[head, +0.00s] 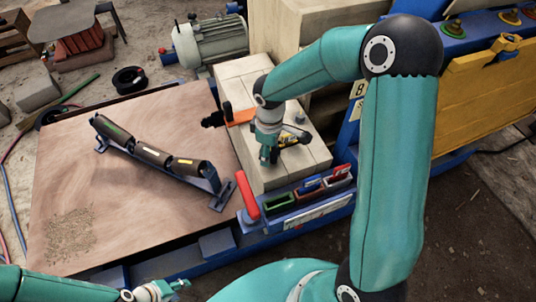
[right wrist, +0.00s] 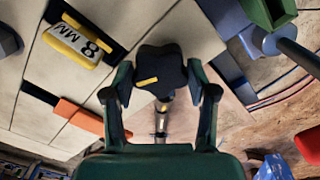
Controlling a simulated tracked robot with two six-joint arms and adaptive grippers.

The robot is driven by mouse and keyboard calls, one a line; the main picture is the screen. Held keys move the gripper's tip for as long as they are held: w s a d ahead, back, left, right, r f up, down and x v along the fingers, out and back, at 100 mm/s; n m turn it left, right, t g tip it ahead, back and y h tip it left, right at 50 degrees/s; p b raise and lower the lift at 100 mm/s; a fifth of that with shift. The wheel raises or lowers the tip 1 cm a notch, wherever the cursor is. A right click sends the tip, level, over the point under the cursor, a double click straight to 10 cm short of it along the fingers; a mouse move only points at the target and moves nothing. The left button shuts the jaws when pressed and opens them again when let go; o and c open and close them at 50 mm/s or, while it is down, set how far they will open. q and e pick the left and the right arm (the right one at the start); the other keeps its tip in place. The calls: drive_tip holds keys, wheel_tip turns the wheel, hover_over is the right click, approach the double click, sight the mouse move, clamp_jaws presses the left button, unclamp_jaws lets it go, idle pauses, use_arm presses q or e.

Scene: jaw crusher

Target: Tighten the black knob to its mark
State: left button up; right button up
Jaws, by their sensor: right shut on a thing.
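The black knob (right wrist: 160,72) is lobed and has a short yellow line on its top, lying nearly level in the right wrist view, left of the knob's centre. My right gripper (right wrist: 160,80) is shut on it, one finger on each side. In the head view my right gripper (head: 269,154) points down at the pale block (head: 232,82) and mostly hides the knob. A yellow plate reading 8 MM (right wrist: 76,42) lies left of the knob. I cannot make out a separate target mark. My left gripper (head: 160,290) is at the bottom left, away from the block; its jaws are unclear.
An orange piece (head: 240,117) lies across the block. A rack with green and red slots (head: 282,202) and a red handle (head: 248,201) stand in front. A roller frame (head: 155,155) lies on the brown board (head: 90,180). A motor (head: 210,40) stands behind.

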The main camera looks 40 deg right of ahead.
drive_tip(key=shift+w+r+m+b, duration=0.15)
drive_tip(key=shift+w+m+b, duration=0.15)
drive_tip(key=shift+m, duration=0.3)
drive_tip(key=o, duration=1)
drive_tip(key=shift+o, duration=0.7)
drive_tip(key=shift+s, duration=0.15)
wheel_tip(320, 180, up, 12)
